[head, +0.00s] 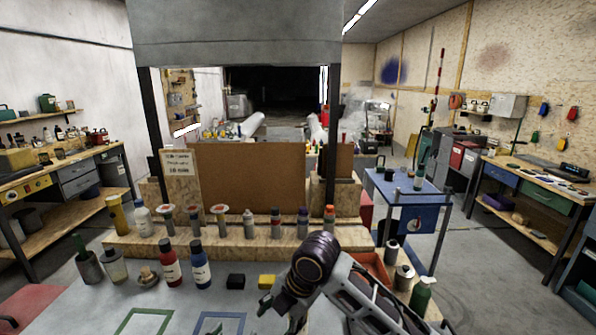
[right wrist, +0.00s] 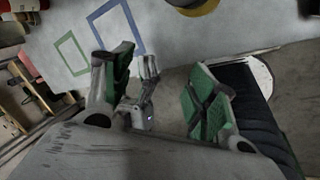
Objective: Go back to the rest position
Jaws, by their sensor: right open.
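My right arm comes in at the bottom right of the head view, and its gripper (head: 282,311) hangs low over the grey table, right of the blue outlined square (head: 221,317). In the right wrist view the right gripper (right wrist: 160,82) has its two green-padded fingers wide apart with nothing held between them. A dark green tip (head: 9,323) at the lower left edge of the head view looks like part of my left gripper; too little shows to tell its opening.
Several bottles line the wooden step (head: 120,240). An orange bin (head: 375,265) is behind my right arm. A green outline (head: 143,313) is clear.

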